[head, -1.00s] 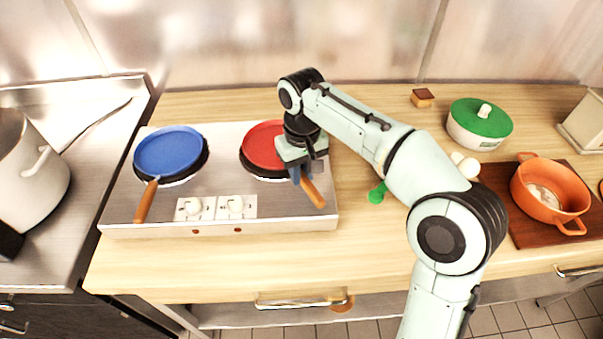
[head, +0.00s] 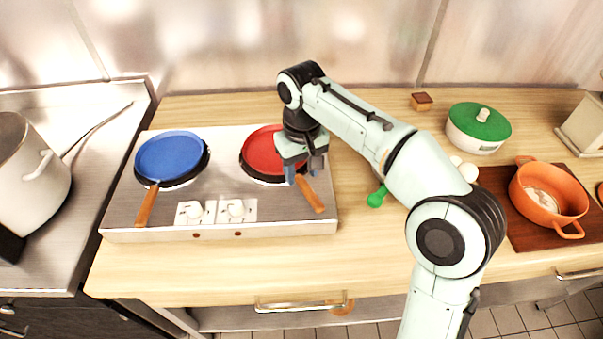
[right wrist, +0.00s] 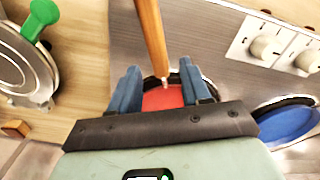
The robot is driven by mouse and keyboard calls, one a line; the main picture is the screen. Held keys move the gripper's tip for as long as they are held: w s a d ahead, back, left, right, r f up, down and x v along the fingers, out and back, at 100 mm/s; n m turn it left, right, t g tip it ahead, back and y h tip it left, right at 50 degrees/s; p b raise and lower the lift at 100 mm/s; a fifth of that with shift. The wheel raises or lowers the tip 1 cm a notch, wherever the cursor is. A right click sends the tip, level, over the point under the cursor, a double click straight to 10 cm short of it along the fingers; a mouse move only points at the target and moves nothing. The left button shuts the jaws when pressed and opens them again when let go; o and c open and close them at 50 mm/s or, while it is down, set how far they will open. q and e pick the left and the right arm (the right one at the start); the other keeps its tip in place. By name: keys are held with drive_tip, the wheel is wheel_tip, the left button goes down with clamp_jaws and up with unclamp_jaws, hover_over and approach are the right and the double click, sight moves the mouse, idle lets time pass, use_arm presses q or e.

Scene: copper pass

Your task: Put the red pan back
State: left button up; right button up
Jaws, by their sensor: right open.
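The red pan (head: 262,152) sits on the right burner of the two-burner hob (head: 225,139), its wooden handle (head: 311,195) pointing to the front right. My right gripper (head: 302,175) is open above the pan's handle side and hides part of the pan. In the right wrist view, the two blue fingers (right wrist: 162,92) are apart, with the red pan (right wrist: 165,98) showing between them and the handle (right wrist: 152,40) running away past the fingertips. I cannot tell whether the fingers touch the handle. My left gripper is not in view.
A blue pan (head: 168,155) sits on the left burner, above two white knobs (head: 236,208). A green-handled item (head: 377,197) lies right of the hob, partly behind my arm. An orange pot (head: 549,194) and a green-lidded pot (head: 479,127) stand further right. A large pot (head: 35,170) is at left.

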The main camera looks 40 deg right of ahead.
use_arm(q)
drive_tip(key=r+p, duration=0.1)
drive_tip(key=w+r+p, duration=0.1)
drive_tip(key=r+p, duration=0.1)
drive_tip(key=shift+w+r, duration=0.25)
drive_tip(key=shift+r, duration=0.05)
use_arm(e)
wheel_tip(320, 180, up, 10)
drive_tip(key=shift+f, duration=0.15)
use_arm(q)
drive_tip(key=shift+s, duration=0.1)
